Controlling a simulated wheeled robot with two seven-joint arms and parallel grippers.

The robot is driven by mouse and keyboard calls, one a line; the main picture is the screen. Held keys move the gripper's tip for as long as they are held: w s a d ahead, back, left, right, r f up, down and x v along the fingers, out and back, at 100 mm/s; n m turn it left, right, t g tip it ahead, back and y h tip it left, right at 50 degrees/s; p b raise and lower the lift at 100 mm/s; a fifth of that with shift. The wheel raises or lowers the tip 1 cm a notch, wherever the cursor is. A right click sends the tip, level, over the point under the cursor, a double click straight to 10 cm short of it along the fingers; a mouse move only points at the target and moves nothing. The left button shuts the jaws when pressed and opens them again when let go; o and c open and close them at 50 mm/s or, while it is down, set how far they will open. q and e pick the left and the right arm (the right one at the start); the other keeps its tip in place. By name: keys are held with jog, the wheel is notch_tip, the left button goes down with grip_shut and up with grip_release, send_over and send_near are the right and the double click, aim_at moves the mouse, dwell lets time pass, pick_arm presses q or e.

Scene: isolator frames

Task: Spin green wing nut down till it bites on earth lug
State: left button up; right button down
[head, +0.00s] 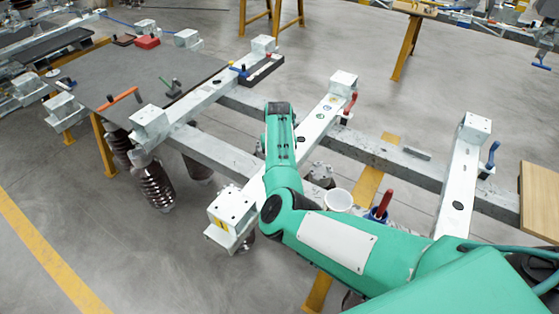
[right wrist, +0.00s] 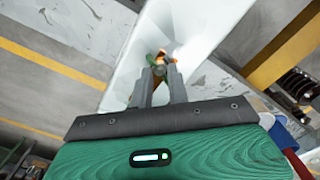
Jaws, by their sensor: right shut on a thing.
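In the right wrist view my right gripper (right wrist: 161,72) points down at a white beam (right wrist: 190,38). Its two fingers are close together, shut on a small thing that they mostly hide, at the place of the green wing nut. Copper-orange metal, seemingly the earth lug (right wrist: 163,53), shows just past the fingertips, against the beam. I cannot tell whether nut and lug touch. In the head view my green right arm reaches over the middle white beam (head: 316,122) and hides the gripper, nut and lug. My left gripper is not in view.
A red lever (head: 350,103) stands on the middle beam and a blue lever (head: 492,155) on the right one. A white cup (head: 338,199) and a blue cup holding a red handle (head: 383,204) are close to my arm. A dark mat (head: 150,78) with tools lies left.

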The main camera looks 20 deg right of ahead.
jog(key=shift+a, duration=0.4)
jog(key=c, duration=0.9)
grip_release()
jog(key=shift+w+a, duration=0.15)
jog(key=shift+w, duration=0.1)
jog(key=shift+c, duration=0.2)
jog(key=shift+s+d+r, duration=0.1)
jog(key=shift+d+r, duration=0.05)
jog(key=shift+d, duration=0.15)
notch_tip(320, 180, up, 14)
jog(key=p, duration=1.1)
jog(key=shift+f, duration=0.25)
jog(key=shift+a, duration=0.1)
